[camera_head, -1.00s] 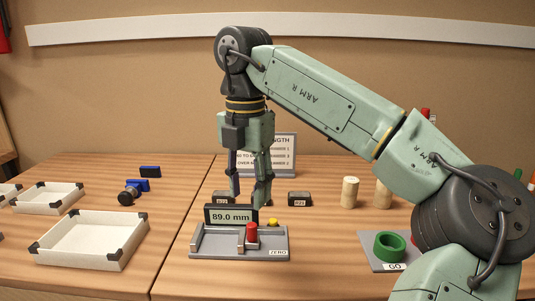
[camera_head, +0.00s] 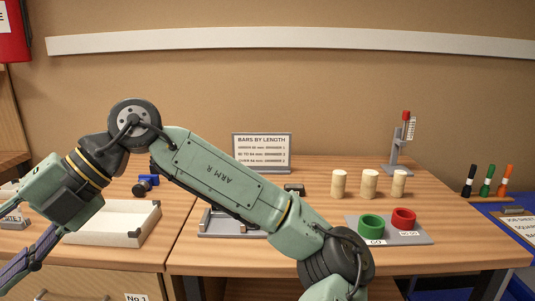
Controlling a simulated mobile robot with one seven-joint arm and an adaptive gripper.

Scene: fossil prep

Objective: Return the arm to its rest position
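My pale green arm (camera_head: 230,183) reaches from the lower middle up to a dark elbow, then bends down to the left. My gripper (camera_head: 22,268) hangs tilted at the lower left, in front of the left table's front edge. Its dark fingers run down towards the left picture edge; their spacing is unclear, and no held thing shows. The arm partly hides the grey measuring fixture (camera_head: 235,227).
A white tray (camera_head: 140,238) stands close to my wrist. Green (camera_head: 370,226) and red (camera_head: 404,219) rings, several pale cylinders (camera_head: 370,183), a sign (camera_head: 262,152) and a stand (camera_head: 398,165) occupy the right table. Its front right is clear.

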